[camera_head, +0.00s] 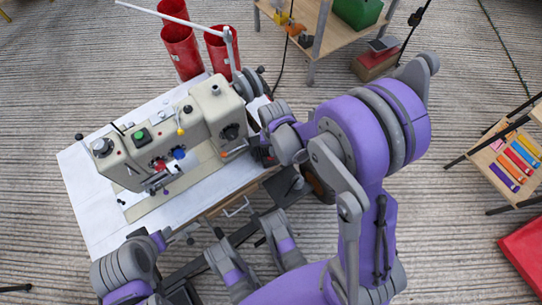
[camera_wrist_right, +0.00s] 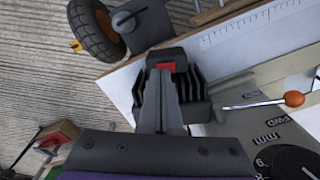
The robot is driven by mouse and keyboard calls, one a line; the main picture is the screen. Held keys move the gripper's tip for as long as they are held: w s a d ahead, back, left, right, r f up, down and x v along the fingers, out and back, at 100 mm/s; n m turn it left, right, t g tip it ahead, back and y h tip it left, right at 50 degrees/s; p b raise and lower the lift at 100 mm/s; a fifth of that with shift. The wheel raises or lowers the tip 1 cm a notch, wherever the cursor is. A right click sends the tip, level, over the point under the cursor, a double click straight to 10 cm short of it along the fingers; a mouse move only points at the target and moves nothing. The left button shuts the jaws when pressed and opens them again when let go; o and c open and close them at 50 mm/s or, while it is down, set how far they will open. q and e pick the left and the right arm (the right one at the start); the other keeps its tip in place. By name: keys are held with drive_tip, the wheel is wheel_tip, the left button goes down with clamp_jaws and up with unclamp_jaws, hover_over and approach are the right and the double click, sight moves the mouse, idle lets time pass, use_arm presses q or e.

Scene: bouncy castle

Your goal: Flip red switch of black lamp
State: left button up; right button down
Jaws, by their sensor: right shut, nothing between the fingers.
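The black lamp (camera_wrist_right: 190,92) is a dark ribbed block in the right wrist view, with a red switch (camera_wrist_right: 166,66) on its end. My right gripper (camera_wrist_right: 163,85) is shut, with its fingertips at or just in front of the red switch; I cannot tell if they touch it. The gripper partly covers the lamp. In the head view my right arm reaches to the right end of the sewing machine (camera_head: 205,115), and its wrist hides most of the lamp there. My left arm shows at the lower left, but its fingers cannot be made out.
The sewing machine stands on a white table (camera_head: 92,205). Red cylinders (camera_head: 182,48) stand behind it. An orange-tipped lever (camera_wrist_right: 293,98) is close right of the gripper. A wheel (camera_wrist_right: 97,30) is beyond the table edge. A wooden table (camera_head: 335,30) stands at the back.

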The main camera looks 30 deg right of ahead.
use_arm(q)
drive_tip(key=r+p, duration=0.2)
drive_tip(key=r, duration=0.1)
drive_tip(key=r+p, duration=0.1)
drive_tip(key=shift+s+r, duration=0.25)
drive_tip(key=shift+r, duration=0.05)
use_arm(e)
wheel_tip(320, 180, up, 6)
drive_tip(key=shift+f, duration=0.1)
drive_tip(key=s+a+r+n+t, duration=0.3)
drive_tip(key=s+r+n+t, duration=0.2)
drive_tip(key=s+r, duration=0.8)
use_arm(q)
wheel_tip(320, 180, up, 20)
drive_tip(key=w+t+p, duration=0.1)
drive_tip(key=w+p, duration=0.1)
drive_tip(key=p, duration=1.6)
use_arm(e)
drive_tip(key=w+r, duration=0.3)
drive_tip(key=r, duration=1.8)
drive_tip(key=shift+w, duration=0.2)
use_arm(q)
drive_tip(key=shift+s, duration=0.1)
use_arm(e)
drive_tip(key=shift+a, duration=0.1)
